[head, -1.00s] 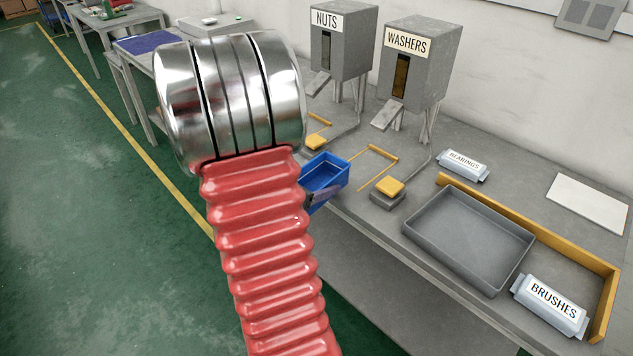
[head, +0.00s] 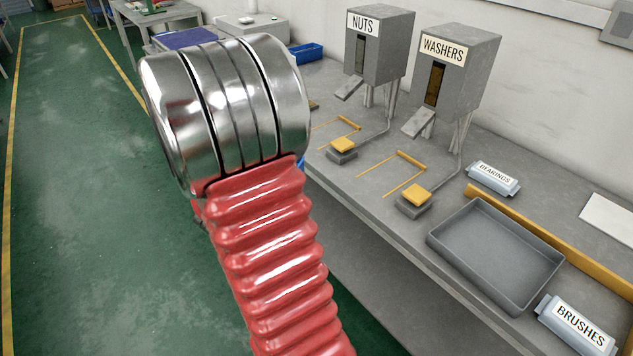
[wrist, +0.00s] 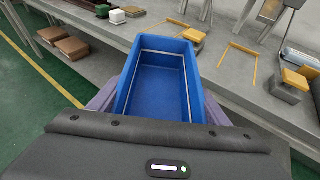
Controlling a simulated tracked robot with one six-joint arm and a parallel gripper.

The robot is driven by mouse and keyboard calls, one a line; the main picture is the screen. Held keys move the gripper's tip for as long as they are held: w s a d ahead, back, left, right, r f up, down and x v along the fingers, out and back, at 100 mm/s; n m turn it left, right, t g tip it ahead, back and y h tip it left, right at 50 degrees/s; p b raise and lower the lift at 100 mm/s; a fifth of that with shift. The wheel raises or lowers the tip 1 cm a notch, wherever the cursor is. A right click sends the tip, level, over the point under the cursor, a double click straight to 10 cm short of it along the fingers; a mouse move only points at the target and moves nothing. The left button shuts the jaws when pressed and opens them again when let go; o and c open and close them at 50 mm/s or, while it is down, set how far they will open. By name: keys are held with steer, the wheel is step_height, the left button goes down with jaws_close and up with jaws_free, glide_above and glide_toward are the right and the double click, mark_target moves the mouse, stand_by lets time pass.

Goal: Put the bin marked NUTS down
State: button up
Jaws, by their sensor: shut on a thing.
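My gripper (wrist: 160,98) is shut on an empty-looking blue bin (wrist: 158,93), with a finger along each side. It holds the bin upright near the bench's front edge; I cannot tell the height gap. No label shows on the bin. In the head view my arm hides nearly all of it, leaving a blue sliver (head: 302,161). The dispenser marked NUTS (head: 384,50) stands on the bench (head: 345,180), with a yellow-topped pad (head: 342,145) and yellow guide rails (head: 347,122) before it.
The WASHERS dispenser (head: 461,65) stands to the right, with its own pad (head: 416,196) and rails (head: 411,160). A grey tray (head: 495,255) lies farther right. Another blue bin (head: 306,53) sits at the back. Brown boxes (wrist: 72,48) rest low at left in the wrist view.

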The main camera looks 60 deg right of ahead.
steer(key=w+a+n+t+y, duration=0.25)
steer(key=w+a, duration=0.35)
steer(key=a, duration=0.3)
steer(key=w+a+n+t+y, duration=0.1)
steer(key=w+a+n+t, duration=0.3)
steer(key=w+a, duration=0.4)
steer(key=w+a+n+t+y, duration=0.25)
steer(key=w+a, duration=0.25)
steer(key=a, duration=0.6)
steer(key=w+a+n+t+y, duration=0.1)
steer(key=a+n+t+y, duration=0.1)
steer(key=a, duration=1.1)
steer(key=shift+w+r+n+y, duration=0.3)
steer(key=shift+n+y, duration=0.4)
steer(key=shift+n, duration=0.4)
